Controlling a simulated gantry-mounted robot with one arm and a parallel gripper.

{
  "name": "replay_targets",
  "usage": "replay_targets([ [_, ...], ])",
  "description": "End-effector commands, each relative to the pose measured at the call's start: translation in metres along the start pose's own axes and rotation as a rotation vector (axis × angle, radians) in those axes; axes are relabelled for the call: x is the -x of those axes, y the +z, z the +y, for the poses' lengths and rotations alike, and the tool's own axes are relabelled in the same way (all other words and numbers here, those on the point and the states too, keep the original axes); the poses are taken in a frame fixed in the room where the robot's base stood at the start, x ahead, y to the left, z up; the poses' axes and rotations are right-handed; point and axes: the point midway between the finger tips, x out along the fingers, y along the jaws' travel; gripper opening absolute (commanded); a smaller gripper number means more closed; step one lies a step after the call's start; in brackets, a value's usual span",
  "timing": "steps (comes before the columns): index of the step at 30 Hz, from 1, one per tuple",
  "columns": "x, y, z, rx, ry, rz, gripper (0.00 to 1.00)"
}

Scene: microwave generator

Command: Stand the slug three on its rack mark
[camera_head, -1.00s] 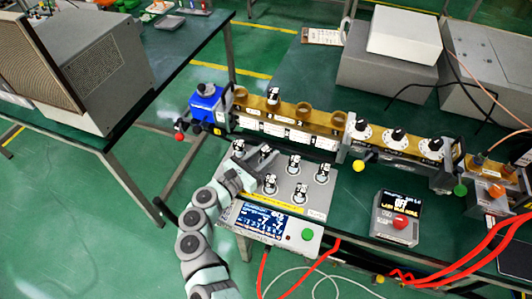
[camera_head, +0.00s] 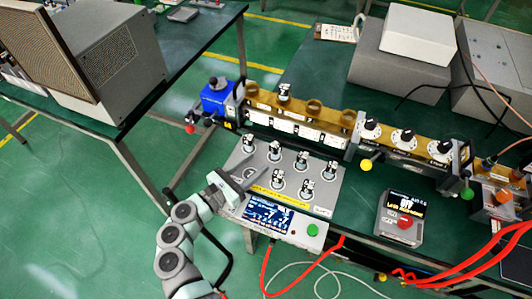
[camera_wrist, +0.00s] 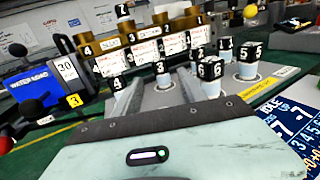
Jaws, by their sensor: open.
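Slug three (camera_wrist: 160,76), a light cylinder with a black cap marked 3, stands upright on the grey tray (camera_head: 327,197) in the back row; in the head view it appears to be the second from the left (camera_head: 274,151). My gripper (camera_head: 247,178) is open and empty at the tray's left side, its jaws pointing toward the slugs. In the wrist view slug three is ahead, apart from the jaws. The brass rack (camera_head: 330,113) stands behind the tray with several numbered collars.
Slugs four (camera_wrist: 117,88), six (camera_wrist: 210,75) and five (camera_wrist: 248,62) stand close by on the tray. A blue water-load box (camera_head: 219,99) is left of the rack. A display panel (camera_head: 268,217) fronts the tray. A red-button box (camera_head: 401,216) is to the right.

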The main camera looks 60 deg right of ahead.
Motion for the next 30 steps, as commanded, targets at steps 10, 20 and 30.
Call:
replay_targets([
  [10, 0.028, 0.000, 0.001, 0.001, 0.001, -0.001, 0.49],
  [20, 0.030, 0.002, -0.003, 0.036, 0.003, -0.022, 0.49],
  [30, 0.102, 0.047, -0.050, 0.684, -0.016, -0.499, 0.49],
])
